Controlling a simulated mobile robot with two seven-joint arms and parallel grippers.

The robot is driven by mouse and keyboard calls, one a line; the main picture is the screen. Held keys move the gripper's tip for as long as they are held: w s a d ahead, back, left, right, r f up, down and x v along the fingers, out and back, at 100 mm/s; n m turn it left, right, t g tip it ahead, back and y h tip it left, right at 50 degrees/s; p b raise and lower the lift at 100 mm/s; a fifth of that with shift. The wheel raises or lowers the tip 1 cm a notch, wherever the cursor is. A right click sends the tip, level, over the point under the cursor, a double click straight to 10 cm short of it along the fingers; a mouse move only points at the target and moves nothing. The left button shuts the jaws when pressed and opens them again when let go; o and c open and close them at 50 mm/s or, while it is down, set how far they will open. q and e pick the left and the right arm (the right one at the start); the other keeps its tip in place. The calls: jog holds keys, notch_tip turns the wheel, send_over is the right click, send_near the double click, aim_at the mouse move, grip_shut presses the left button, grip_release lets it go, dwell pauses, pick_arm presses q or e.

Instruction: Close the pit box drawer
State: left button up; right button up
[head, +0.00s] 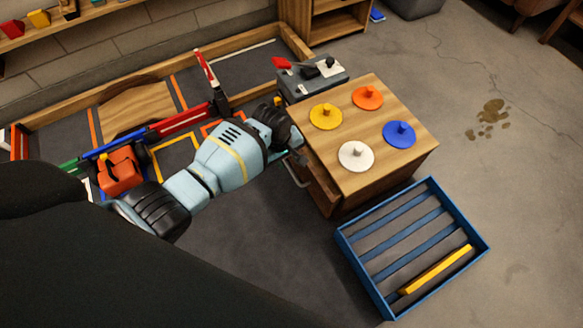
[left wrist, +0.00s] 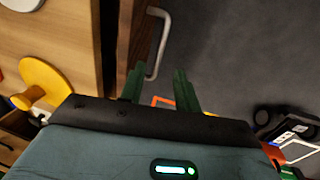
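The wooden pit box (head: 380,170) stands right of centre in the head view, with four coloured discs on top. Its drawer (head: 322,190) is pulled out a little on the left side, with a metal handle (head: 298,174). In the left wrist view, a dark gap separates the box from the drawer front (left wrist: 138,40), and the curved handle (left wrist: 158,45) shows up close. My left gripper (left wrist: 160,88) has its two green fingers apart with nothing gripped, just short of the handle. In the head view its fingertips are mostly hidden beside the drawer. My right gripper is not in view.
A blue-rimmed tray (head: 438,195) with a yellow bar (head: 437,270) lies on the floor right of the box. A grey case (head: 312,80) stands behind the box. A wood-framed track area with an orange car (head: 120,172) lies left.

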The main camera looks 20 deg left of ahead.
aim_at(292, 172)
pick_arm(q)
jog(key=f+b, duration=0.1)
jog(key=f, duration=0.1)
jog(key=f+b, duration=0.2)
jog(key=f, duration=0.1)
jog(key=w+f+b, duration=0.1)
jog(key=f+b, duration=0.1)
jog(key=shift+d+f, duration=0.3)
jog(key=shift+d, duration=0.1)
jog(key=shift+c, duration=0.7)
grip_shut()
